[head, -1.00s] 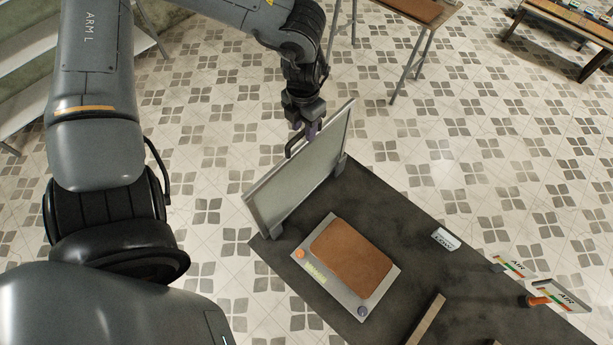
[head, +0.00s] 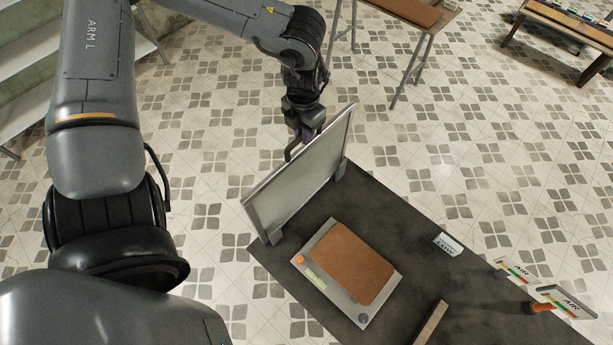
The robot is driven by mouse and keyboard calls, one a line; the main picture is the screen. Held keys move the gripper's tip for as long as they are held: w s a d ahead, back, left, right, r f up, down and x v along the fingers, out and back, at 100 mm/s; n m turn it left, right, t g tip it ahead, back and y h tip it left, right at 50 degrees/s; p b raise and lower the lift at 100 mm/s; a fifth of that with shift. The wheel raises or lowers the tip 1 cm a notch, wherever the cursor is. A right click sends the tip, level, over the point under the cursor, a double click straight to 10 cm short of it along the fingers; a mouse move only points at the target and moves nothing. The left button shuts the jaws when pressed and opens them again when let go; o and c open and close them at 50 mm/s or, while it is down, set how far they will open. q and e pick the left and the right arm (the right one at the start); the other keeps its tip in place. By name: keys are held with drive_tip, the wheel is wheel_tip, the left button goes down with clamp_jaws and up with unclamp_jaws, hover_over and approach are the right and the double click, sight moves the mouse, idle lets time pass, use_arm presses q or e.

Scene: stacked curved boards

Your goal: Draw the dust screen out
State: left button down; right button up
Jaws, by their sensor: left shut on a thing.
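The dust screen (head: 298,178) is a pale, thin-framed panel. It stands upright, slanting across the far left end of the dark table, between two small grey end supports (head: 342,168). My left gripper (head: 296,147) is at the screen's far side, near the middle of its upper edge, shut on it. The screen hides part of the fingers, so the exact grip is not clear. My right gripper is not in view.
On the dark table (head: 400,225), a grey device with a brown pad (head: 350,262) lies close in front of the screen. A LOW card (head: 449,244), AIR cards (head: 565,300) and a wooden strip (head: 430,323) are further right. Open floor lies beyond the screen.

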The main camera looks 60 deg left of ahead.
use_arm(q)
drive_tip(key=shift+r, duration=0.1)
drive_tip(key=shift+r+p, duration=0.95)
drive_tip(key=shift+r, duration=0.4)
wheel_tip(320, 180, up, 9)
drive_tip(key=p, duration=0.5)
drive_tip(key=shift+p, duration=0.4)
drive_tip(key=shift+r, duration=0.25)
drive_tip(key=shift+r+p, duration=1.1)
drive_tip(key=shift+r, duration=0.5)
drive_tip(key=shift+d, duration=0.1)
